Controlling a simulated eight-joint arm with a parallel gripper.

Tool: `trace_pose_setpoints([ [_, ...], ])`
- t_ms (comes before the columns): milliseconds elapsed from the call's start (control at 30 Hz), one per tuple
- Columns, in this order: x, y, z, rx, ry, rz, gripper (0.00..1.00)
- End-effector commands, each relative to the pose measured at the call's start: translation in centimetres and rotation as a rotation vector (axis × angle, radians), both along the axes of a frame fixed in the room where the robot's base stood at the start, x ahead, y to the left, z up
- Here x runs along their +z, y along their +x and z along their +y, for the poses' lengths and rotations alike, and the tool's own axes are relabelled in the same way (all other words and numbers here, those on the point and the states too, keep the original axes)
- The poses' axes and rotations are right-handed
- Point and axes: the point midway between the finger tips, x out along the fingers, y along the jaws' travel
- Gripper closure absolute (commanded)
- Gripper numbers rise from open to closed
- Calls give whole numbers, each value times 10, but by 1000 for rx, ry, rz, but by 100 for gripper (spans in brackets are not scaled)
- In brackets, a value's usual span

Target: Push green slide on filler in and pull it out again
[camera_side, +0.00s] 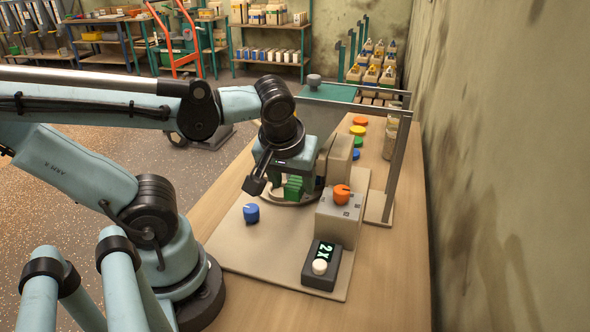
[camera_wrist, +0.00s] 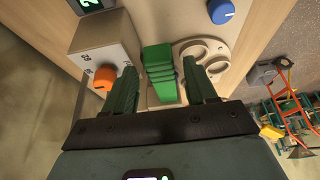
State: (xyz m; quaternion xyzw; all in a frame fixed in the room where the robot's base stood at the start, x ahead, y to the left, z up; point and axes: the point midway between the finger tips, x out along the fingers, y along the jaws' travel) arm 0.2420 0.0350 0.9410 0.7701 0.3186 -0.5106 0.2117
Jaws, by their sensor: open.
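The green slide (camera_wrist: 159,68) is a ribbed, stepped block on a pale mount. It shows between my open fingers in the wrist view. In the side view the slide (camera_side: 293,188) is partly hidden under my gripper. My gripper (camera_wrist: 158,66) has its two dark green fingers apart, one on each side of the slide, with visible gaps. In the side view my gripper (camera_side: 285,172) points down over the slide; its fingertips are hard to make out. The filler's beige body (camera_side: 340,160) stands just behind my gripper.
A grey box with an orange knob (camera_side: 341,193) stands close to the right. A black box showing 2X (camera_side: 322,265) and a blue knob (camera_side: 251,213) are in front. A metal frame (camera_side: 397,150) rises behind. Coloured discs (camera_side: 357,130) lie beyond. The table's front is clear.

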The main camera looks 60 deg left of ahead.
Motion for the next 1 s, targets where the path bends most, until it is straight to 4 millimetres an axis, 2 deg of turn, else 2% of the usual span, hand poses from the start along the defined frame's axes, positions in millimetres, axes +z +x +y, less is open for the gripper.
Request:
trace_pose_setpoints([
  [200, 18, -6, -5, -1, 1, 1, 44],
  [467, 27, -7, -7, 0, 1, 0, 44],
  [1000, 80, -7, -7, 0, 1, 1, 44],
])
